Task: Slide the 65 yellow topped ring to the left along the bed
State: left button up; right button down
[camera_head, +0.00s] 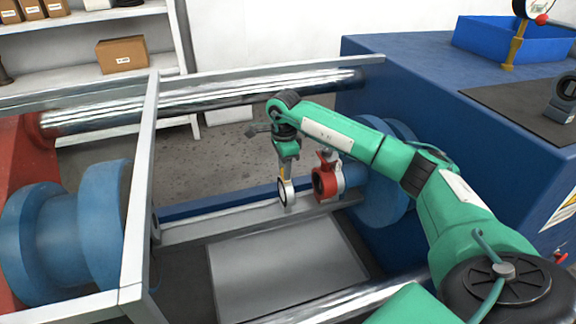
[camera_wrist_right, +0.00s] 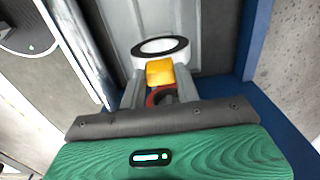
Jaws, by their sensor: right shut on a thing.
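The yellow topped ring (camera_head: 287,194) is a pale ring with a dark inner band, standing upright on the bed (camera_head: 225,222). My right gripper (camera_head: 284,170) reaches down on it from above and is shut on its yellow top. In the right wrist view the yellow block (camera_wrist_right: 160,73) sits between my two grey fingers, with the white and black ring (camera_wrist_right: 140,56) just beyond it. I cannot read a number on the ring. My left gripper is not in view.
A red and grey valve body (camera_head: 322,183) stands close to the right of the ring. Blue flanges stand at both ends, left (camera_head: 103,215) and right (camera_head: 398,205). A pale upright frame bar (camera_head: 141,195) crosses at left. The bed left of the ring is clear.

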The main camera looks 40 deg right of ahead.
jog(key=shift+w+a, duration=0.15)
jog(key=shift+a, duration=0.35)
jog(key=shift+w+a+p, duration=0.15)
jog(key=shift+w+a, duration=0.1)
jog(key=shift+a, duration=0.5)
jog(key=shift+w+a+p, duration=0.1)
jog(key=shift+w+a, duration=0.15)
jog(key=shift+a, duration=0.55)
jog(key=shift+w+a+p, duration=0.15)
jog(key=shift+w+a, duration=0.1)
jog(key=shift+a, duration=0.65)
jog(key=shift+w+a, duration=0.25)
jog(key=shift+a, duration=0.5)
jog(key=shift+w+a, duration=0.25)
jog(key=shift+a, duration=0.5)
jog(key=shift+w+a, duration=0.25)
jog(key=shift+a, duration=0.65)
jog(key=shift+w+a, duration=0.25)
jog(key=shift+a, duration=0.45)
jog(key=shift+w+a, duration=0.25)
jog(key=shift+a, duration=0.45)
jog(key=shift+w+a, duration=0.25)
jog(key=shift+a, duration=0.45)
